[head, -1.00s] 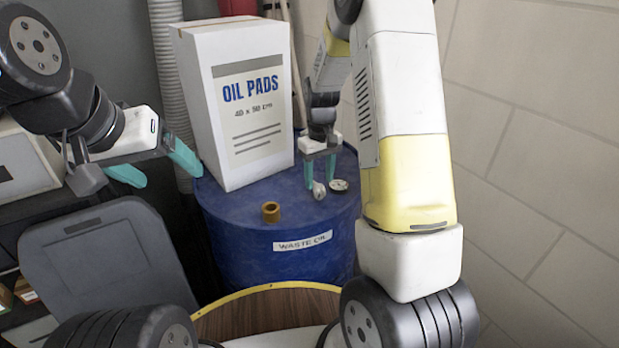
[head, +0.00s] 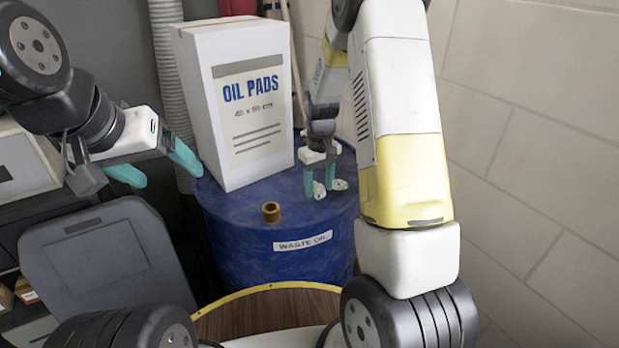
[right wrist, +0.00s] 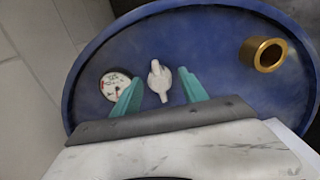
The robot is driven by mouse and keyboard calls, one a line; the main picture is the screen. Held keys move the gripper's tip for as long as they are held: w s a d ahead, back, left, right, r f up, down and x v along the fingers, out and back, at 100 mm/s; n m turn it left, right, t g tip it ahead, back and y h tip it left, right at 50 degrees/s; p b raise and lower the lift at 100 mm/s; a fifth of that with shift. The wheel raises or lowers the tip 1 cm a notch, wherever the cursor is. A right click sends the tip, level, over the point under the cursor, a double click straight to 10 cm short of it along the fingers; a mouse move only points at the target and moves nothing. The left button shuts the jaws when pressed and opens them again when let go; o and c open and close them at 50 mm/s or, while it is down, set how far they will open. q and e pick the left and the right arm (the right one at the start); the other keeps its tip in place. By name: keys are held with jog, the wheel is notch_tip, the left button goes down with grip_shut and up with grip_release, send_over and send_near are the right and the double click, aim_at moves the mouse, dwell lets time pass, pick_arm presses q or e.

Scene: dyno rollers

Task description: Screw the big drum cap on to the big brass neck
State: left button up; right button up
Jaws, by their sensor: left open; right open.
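The brass neck (head: 271,212) stands open on the top of the blue drum (head: 258,258); it also shows at upper right in the right wrist view (right wrist: 265,54). A white winged cap (right wrist: 158,80), apparently the drum cap, lies on the drum top, apart from the neck, and shows small in the head view (head: 319,191). My right gripper (head: 319,184) is open, its teal fingers on either side of the cap. I cannot tell whether they touch it. My left gripper (head: 170,177) is open and empty at the left, beside the box.
A round white gauge (right wrist: 115,86) sits on the drum top close beside the cap. A tall white OIL PADS box (head: 240,110) stands at the back of the drum. A wall (head: 540,150) rises at the right. The drum top around the neck is clear.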

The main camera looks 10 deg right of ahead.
aim_at(319, 185)
grip_shut()
jog(key=shift+r, duration=3)
